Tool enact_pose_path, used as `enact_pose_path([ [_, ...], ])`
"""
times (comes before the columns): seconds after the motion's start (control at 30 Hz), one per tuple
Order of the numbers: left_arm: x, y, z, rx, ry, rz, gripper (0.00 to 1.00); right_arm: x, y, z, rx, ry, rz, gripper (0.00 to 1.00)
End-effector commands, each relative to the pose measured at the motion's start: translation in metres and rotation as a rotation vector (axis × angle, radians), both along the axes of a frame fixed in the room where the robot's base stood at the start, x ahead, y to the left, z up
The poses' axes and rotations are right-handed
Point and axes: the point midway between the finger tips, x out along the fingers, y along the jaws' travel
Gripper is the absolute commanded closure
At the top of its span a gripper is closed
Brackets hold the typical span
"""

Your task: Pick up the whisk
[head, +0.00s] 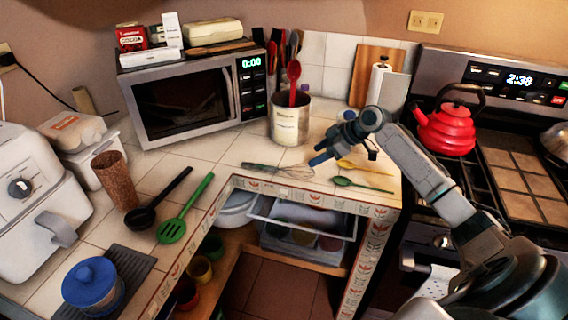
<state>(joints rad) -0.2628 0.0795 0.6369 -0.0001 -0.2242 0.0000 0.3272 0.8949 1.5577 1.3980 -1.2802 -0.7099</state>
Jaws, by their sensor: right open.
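The whisk (283,171) lies flat on the tiled counter, in front of the utensil can. Its dark handle points left and its wire loops point right. My right gripper (318,159) is open and empty. It reaches in from the right and shows just above and beside the whisk's wire end. I cannot tell the exact height of the fingers over the counter. My left gripper is not in view.
A utensil can (290,121) stands behind the whisk. A green spoon (362,185) and a yellow spoon (348,165) lie to its right. A microwave (190,101) stands behind left. The counter's front edge is close, with an open drawer (303,218) below. A red kettle (447,129) sits on the stove.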

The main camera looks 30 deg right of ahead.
Motion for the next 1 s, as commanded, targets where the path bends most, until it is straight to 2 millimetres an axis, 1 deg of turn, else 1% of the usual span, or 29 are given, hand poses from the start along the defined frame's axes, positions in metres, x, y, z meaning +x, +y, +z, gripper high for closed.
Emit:
enact_pose_path([
  [0.07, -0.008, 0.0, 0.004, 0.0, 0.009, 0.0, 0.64, 0.005, 0.005, -0.006, 0.005, 0.002, -0.001, 0.38],
  [0.17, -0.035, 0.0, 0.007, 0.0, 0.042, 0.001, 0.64, 0.013, 0.014, -0.016, 0.006, 0.001, 0.001, 0.38],
  [0.2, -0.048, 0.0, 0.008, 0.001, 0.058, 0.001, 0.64, 0.016, 0.016, -0.02, 0.006, 0.002, 0.0, 0.38],
  [0.3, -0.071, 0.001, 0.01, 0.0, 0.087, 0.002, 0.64, 0.022, 0.021, -0.029, 0.004, 0.002, 0.0, 0.38],
  [0.37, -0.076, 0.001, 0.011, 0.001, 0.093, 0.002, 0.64, 0.025, 0.023, -0.033, 0.003, 0.003, 0.0, 0.38],
  [0.47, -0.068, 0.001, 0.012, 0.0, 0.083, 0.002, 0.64, 0.027, 0.025, -0.037, 0.002, 0.003, 0.0, 0.38],
  [0.6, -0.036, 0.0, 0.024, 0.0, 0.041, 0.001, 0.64, 0.033, 0.032, -0.044, 0.004, 0.004, 0.0, 0.38],
  [0.7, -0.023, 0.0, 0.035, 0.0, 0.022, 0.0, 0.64, 0.04, 0.039, -0.054, 0.005, 0.004, 0.001, 0.38],
  [0.77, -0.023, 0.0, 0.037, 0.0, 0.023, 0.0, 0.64, 0.044, 0.043, -0.062, 0.005, 0.004, -0.001, 0.38],
  [0.83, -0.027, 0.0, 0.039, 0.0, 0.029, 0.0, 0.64, 0.049, 0.046, -0.068, 0.003, 0.003, -0.001, 0.38],
  [1.0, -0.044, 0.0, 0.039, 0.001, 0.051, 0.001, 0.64, 0.052, 0.049, -0.076, -0.001, 0.002, 0.001, 0.38],
])
